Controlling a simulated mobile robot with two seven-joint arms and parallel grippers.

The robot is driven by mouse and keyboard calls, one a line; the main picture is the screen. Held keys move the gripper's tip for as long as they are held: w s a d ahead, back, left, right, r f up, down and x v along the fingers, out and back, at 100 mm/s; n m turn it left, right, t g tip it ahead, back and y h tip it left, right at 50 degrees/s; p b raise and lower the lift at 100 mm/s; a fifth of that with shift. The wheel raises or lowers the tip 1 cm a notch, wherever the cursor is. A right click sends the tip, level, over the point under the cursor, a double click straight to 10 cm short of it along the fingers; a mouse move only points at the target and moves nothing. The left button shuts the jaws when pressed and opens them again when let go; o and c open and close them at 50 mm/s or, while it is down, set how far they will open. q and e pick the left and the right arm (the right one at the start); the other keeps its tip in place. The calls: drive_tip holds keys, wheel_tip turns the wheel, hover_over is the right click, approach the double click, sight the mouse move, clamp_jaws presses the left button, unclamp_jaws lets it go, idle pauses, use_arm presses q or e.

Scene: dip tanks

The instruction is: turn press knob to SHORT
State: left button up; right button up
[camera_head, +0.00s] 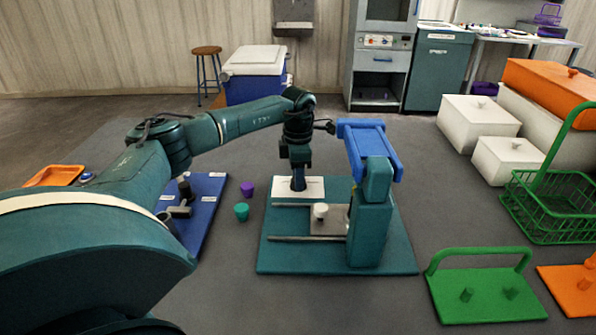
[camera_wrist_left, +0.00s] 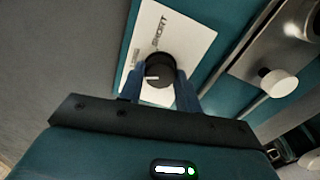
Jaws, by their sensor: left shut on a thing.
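The press (camera_head: 372,215) is teal with a blue top and stands on a teal base. A white label plate (camera_head: 314,188) lies on the base's back left part. My left gripper (camera_head: 299,180) points down over this plate. In the left wrist view, the black round press knob (camera_wrist_left: 159,68) sits between the blue fingers of my left gripper (camera_wrist_left: 160,88), which is shut on it. A short white mark shows on the knob. The word SHORT (camera_wrist_left: 159,32) is printed on the plate beside the knob. The fingers hide parts of the plate. My right gripper is not in view.
A white round handle (camera_head: 320,210) stands on the press's grey plate, right of my gripper. Purple (camera_head: 247,189) and teal (camera_head: 241,211) pieces lie left of the base. A green rack (camera_head: 485,290) and green basket (camera_head: 548,215) stand to the right.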

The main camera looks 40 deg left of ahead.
use_arm(q)
drive_tip(key=m, duration=0.4)
drive_tip(key=shift+w+m+p, duration=0.1)
drive_tip(key=shift+m+p, duration=0.2)
drive_tip(key=m, duration=0.3)
drive_tip(key=shift+m, duration=0.3)
drive_tip(key=m, duration=0.4)
drive_tip(key=shift+m, duration=2.2)
drive_tip(key=o, duration=1)
drive_tip(key=shift+c, duration=0.2)
wheel_tip(320, 180, up, 13)
drive_tip(key=shift+b, duration=0.3)
